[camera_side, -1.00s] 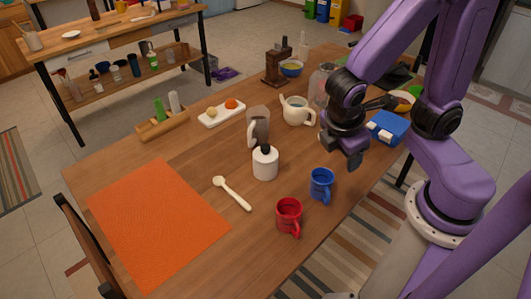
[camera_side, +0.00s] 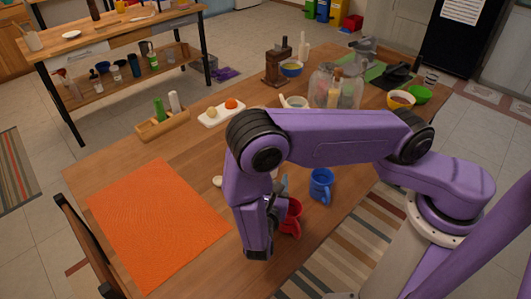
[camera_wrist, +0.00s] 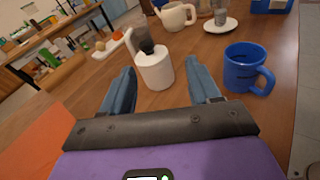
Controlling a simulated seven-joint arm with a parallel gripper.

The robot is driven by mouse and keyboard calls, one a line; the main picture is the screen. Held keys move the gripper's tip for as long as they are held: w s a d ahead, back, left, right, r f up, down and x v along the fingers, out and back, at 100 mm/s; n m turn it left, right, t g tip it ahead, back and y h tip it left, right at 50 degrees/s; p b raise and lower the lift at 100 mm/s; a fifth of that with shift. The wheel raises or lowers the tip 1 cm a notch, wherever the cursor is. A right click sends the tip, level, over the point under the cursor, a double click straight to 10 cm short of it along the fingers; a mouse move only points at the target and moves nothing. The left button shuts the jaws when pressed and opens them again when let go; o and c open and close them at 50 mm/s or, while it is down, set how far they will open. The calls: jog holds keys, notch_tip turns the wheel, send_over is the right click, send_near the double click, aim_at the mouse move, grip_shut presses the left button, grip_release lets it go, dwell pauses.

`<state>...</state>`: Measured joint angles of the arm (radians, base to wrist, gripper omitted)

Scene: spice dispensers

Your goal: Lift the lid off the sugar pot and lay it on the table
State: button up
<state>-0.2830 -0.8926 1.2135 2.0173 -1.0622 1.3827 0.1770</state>
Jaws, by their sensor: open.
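In the wrist view a white round pot (camera_wrist: 155,68) with a dark upright top (camera_wrist: 145,40) stands on the table (camera_wrist: 204,62), ahead of and between my fingers. I take it for the sugar pot; its lid seam cannot be made out. My gripper (camera_wrist: 158,75) is open and empty, a little short of the pot. In the side view my gripper (camera_side: 281,188) is low over the near part of the table, and my arm hides the pot.
A blue mug (camera_side: 321,185) stands right of the pot, and a red mug (camera_side: 292,215) is partly behind my gripper. A cream teapot (camera_wrist: 175,17) stands beyond the pot. The orange mat (camera_side: 155,220) lies left. A glass jar (camera_side: 322,88) stands at the back.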

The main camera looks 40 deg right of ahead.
jog(key=w+d+f+n+t, duration=0.1)
jog(key=w+d, duration=0.2)
jog(key=w, duration=0.1)
jog(key=w+d+f, duration=0.1)
jog(key=w+d, duration=0.3)
jog(key=w+d+f+n+t, duration=0.1)
jog(key=w+d+f, duration=0.1)
jog(key=w+d, duration=0.2)
jog(key=shift+w+f+n+t+y, duration=0.1)
jog(key=shift+w+n+t+y, duration=0.2)
jog(key=shift+w, duration=0.1)
dwell(0.3)
jog(key=c, duration=1)
